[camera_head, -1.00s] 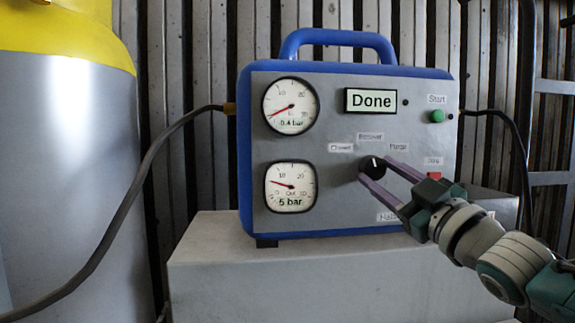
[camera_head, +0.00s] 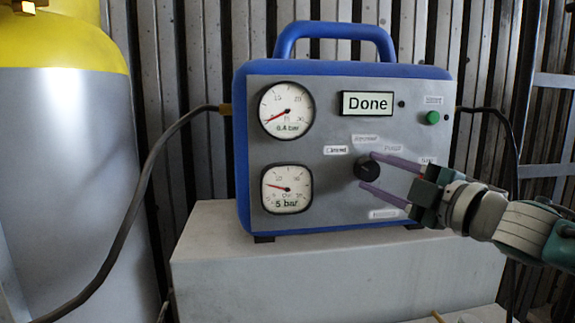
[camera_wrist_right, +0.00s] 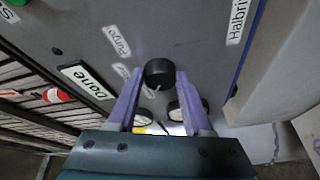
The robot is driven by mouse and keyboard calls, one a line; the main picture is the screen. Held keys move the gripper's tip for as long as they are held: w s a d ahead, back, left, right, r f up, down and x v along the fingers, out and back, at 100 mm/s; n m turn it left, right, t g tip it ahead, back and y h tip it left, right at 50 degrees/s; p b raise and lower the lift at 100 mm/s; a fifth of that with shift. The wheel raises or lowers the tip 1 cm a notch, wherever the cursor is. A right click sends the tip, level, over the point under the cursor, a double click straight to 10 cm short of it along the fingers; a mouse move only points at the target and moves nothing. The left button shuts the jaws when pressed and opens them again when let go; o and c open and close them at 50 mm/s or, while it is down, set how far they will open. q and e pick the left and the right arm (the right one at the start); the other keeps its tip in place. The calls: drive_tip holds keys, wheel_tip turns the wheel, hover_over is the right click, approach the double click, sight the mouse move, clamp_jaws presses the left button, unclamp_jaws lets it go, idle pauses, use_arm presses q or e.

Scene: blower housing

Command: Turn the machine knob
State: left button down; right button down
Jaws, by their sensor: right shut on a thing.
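The black knob (camera_head: 367,170) sits on the grey front panel of a blue-framed machine (camera_head: 340,220). My right gripper (camera_head: 371,172) comes in from the right, with one purple finger above the knob and one below. It is shut on the knob. In the right wrist view, the knob (camera_wrist_right: 160,73) lies at the fingertips, between the two fingers, and its white pointer mark shows. The mark is hard to read in the head view. Small labels surround the knob. The display (camera_head: 367,103) reads "Done". My left gripper is not in view.
The machine stands on a pale block (camera_head: 300,275). A yellow and grey cylinder (camera_head: 70,150) stands at left, with a black hose (camera_head: 150,165) running to the machine.

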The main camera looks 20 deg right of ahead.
idle(0.3)
drive_tip(key=shift+c, duration=1.6)
unclamp_jaws()
drive_tip(key=shift+s, duration=0.1)
drive_tip(key=s+d+p, duration=0.1)
drive_tip(key=s, duration=0.8)
drive_tip(key=shift+s+d+f+p, duration=0.3)
drive_tip(key=shift+d+f+p, duration=0.05)
drive_tip(key=shift+p, duration=0.05)
